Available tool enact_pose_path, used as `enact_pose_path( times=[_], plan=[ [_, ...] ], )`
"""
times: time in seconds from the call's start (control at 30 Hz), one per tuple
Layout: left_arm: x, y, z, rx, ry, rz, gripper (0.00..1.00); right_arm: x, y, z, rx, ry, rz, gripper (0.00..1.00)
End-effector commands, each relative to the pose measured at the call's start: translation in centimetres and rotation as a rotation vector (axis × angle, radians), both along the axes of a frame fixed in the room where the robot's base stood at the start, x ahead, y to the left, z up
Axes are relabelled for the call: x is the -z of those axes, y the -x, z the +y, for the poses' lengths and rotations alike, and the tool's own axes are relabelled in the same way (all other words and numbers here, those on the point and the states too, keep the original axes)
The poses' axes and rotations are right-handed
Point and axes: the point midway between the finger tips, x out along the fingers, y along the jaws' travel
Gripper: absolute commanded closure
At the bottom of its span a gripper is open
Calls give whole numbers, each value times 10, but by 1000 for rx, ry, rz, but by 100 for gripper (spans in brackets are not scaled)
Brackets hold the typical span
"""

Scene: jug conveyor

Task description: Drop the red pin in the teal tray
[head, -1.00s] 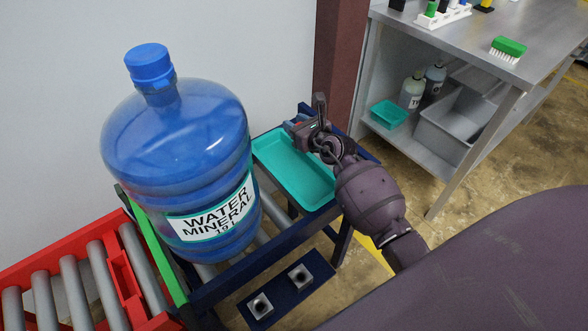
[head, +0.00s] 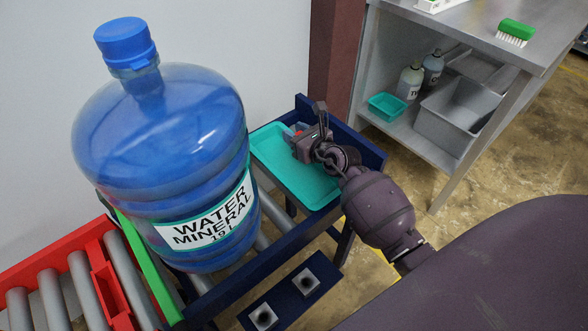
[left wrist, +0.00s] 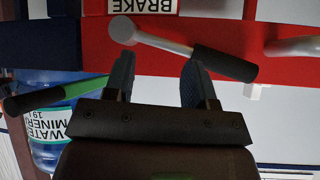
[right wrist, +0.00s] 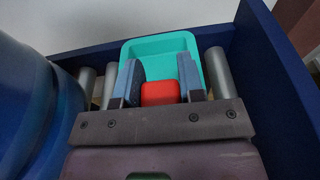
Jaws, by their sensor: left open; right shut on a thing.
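The red pin (right wrist: 160,93) shows between the two fingers of my right gripper (right wrist: 157,85), which is shut on it. The teal tray (head: 290,172) lies at the end of the roller conveyor, beside the big blue jug. My right gripper (head: 295,132) is over the tray's far right part in the head view. In the right wrist view, the tray (right wrist: 163,46) shows beyond the fingertips, its floor bare where visible. My left gripper (left wrist: 157,75) is open and empty in the left wrist view, and is out of the head view.
The blue water jug (head: 165,150) stands close left of the tray. A dark blue rail (head: 345,135) borders the tray's right side. In the left wrist view, a grey lever with a black grip (left wrist: 224,63) and a black-and-green handle (left wrist: 50,97) lie near my left fingers.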

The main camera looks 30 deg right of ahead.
Motion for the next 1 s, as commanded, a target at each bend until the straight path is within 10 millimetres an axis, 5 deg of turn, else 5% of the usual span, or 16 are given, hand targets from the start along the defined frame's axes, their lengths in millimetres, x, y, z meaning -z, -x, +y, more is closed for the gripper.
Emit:
enact_pose_path(
  times=[0.2,0.63,1.0],
  plan=[
    [0,0,-1,2,3,-1,49,0,0,0,0,0,0,35],
    [-1,6,-1,-1,2,6,49,-3,8,-1,0,-1,0,34],
    [-19,-3,-2,-2,5,-31,49,-17,64,-9,1,0,-3,34]
  ],
)
